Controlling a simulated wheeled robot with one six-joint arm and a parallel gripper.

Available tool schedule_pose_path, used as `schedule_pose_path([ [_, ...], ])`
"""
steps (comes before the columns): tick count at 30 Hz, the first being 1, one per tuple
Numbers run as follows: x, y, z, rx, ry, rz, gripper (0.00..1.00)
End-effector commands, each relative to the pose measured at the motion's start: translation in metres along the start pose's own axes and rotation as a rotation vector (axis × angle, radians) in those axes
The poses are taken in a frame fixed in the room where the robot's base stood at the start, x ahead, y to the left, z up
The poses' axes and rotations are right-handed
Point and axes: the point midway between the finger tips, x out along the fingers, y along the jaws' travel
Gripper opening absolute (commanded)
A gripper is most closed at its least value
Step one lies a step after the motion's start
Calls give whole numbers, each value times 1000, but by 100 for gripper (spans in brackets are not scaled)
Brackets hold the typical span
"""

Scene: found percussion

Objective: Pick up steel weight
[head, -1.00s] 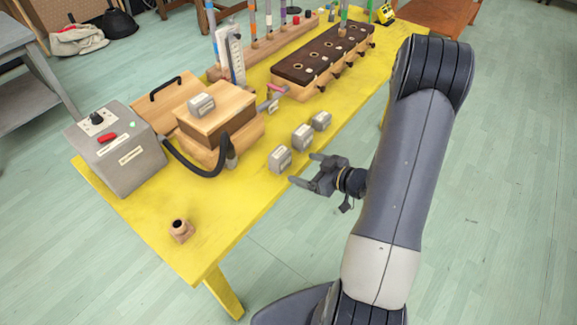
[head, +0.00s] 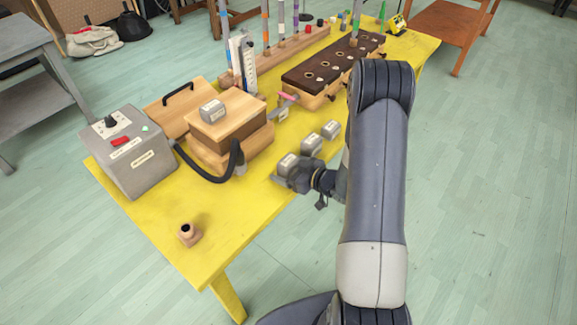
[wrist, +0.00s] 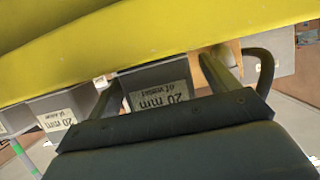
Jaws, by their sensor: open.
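Three grey steel weights stand in a row along the near edge of the yellow table. The closest weight (head: 289,162) is at my gripper (head: 288,176); the middle weight (head: 311,146) and far weight (head: 331,129) stand beyond it. A further weight (head: 212,110) sits on top of the wooden box. In the wrist view, which is upside down, the closest weight (wrist: 160,82) shows its "20 mm" label between my two open fingers. Another labelled weight (wrist: 58,112) lies outside them to the left. Whether the fingers touch the weight cannot be told.
The wooden box (head: 230,132) with a black hose (head: 205,178) and a grey control box (head: 130,150) stand left of my gripper. A wooden block with dark top (head: 320,72) is farther back. The table's front left (head: 220,225) is mostly clear around a small wooden piece (head: 189,234).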

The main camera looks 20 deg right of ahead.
Motion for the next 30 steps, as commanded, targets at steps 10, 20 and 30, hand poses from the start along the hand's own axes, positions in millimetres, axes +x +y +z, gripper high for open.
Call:
schedule_pose_path([
  [10,1,0,0,0,0,1,71],
  [20,1,0,0,0,0,0,44],
  [30,1,0,0,0,1,0,16],
])
